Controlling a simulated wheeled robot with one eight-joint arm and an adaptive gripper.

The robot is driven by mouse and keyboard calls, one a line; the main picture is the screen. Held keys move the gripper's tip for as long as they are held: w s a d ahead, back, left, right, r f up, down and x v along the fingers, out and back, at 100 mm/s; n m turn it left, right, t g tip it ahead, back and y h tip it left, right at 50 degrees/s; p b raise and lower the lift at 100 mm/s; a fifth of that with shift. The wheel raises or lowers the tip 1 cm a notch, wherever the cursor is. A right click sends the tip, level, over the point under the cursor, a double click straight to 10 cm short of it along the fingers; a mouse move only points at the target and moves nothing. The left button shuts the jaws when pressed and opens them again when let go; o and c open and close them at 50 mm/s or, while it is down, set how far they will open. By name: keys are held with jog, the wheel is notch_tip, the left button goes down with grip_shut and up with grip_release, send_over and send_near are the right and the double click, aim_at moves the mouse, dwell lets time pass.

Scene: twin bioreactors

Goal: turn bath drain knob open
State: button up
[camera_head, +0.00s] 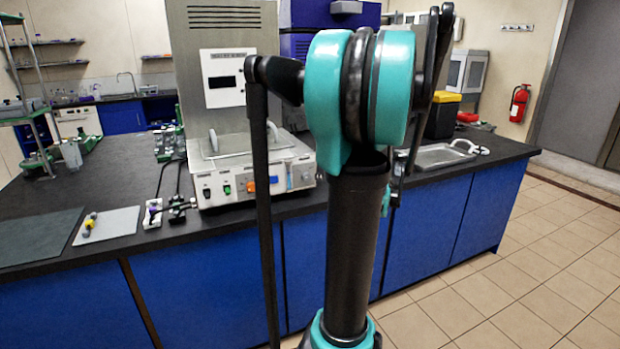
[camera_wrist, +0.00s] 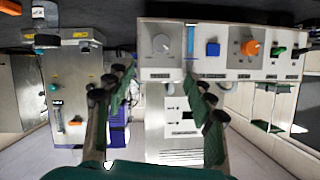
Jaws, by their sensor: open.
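The bath unit (camera_head: 222,190) is a pale bench device with a front panel, partly hidden behind my arm in the head view. The wrist view looks upside down. There its panel (camera_wrist: 215,68) carries a grey round knob (camera_wrist: 162,43), a blue button (camera_wrist: 212,48), an orange knob (camera_wrist: 250,48) and a green switch (camera_wrist: 279,51). The labels are too small to read, so I cannot tell which is the drain knob. My gripper (camera_wrist: 157,80) is open, its fingers apart and empty. The grey knob appears beyond the gap between them; no contact shows. My arm hides the gripper in the head view.
The black benchtop (camera_head: 105,185) has blue cabinets (camera_head: 200,300) below. A second instrument (camera_wrist: 75,90) is at the wrist view's left. A grey mat (camera_head: 107,225) with a small yellow item lies left of the bath; a metal tray (camera_head: 440,155) lies right. Tiled floor is clear at right.

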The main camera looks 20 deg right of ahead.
aim_at(309, 176)
jog(key=x, duration=1.4)
jog(key=shift+w+a+f, duration=0.2)
jog(key=shift+w+a, duration=0.05)
jog(key=shift+w, duration=0.1)
jog(key=c, duration=1.1)
jog(key=shift+c, duration=0.2)
